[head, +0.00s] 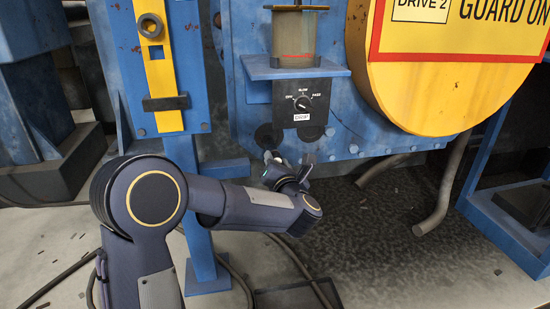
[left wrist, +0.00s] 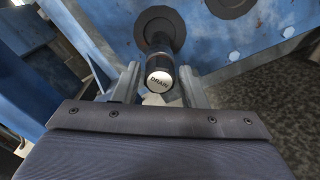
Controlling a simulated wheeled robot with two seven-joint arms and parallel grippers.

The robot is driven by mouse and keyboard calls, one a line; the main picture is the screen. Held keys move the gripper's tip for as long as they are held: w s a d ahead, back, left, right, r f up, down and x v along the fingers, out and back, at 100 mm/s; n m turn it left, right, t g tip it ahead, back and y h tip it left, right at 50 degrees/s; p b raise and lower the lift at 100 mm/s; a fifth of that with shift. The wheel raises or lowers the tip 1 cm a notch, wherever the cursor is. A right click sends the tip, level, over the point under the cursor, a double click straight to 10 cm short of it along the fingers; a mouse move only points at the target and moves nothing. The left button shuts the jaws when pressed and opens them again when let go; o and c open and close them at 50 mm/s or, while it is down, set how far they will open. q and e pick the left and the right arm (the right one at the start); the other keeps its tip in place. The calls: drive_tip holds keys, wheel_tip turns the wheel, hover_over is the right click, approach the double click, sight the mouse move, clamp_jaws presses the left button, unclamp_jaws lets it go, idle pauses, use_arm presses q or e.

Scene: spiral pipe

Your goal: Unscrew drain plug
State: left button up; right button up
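The drain plug (left wrist: 160,72) is a dark cylinder with a white round end cap marked "DRAIN". It sticks out of a dark round flange (left wrist: 155,22) on the blue machine wall in the left wrist view. My left gripper (head: 284,168) is at the plug in the head view and mostly hides it there. In the left wrist view its two grey fingers stand apart, one on each side of the plug. A gap shows between the left finger and the plug; I cannot tell whether the right finger touches. My right gripper is not in view.
A control box (head: 303,103) with a dial hangs above the plug, under a blue shelf (head: 292,68) with a sight glass. A second dark flange (head: 310,132) is to the right. A blue post stands left. Grey pipes and a yellow drum are at right.

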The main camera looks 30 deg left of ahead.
use_arm(q)
drive_tip(key=m+p, duration=1.8)
drive_tip(key=m, duration=1.1)
drive_tip(key=shift+p, duration=0.35)
idle(0.7)
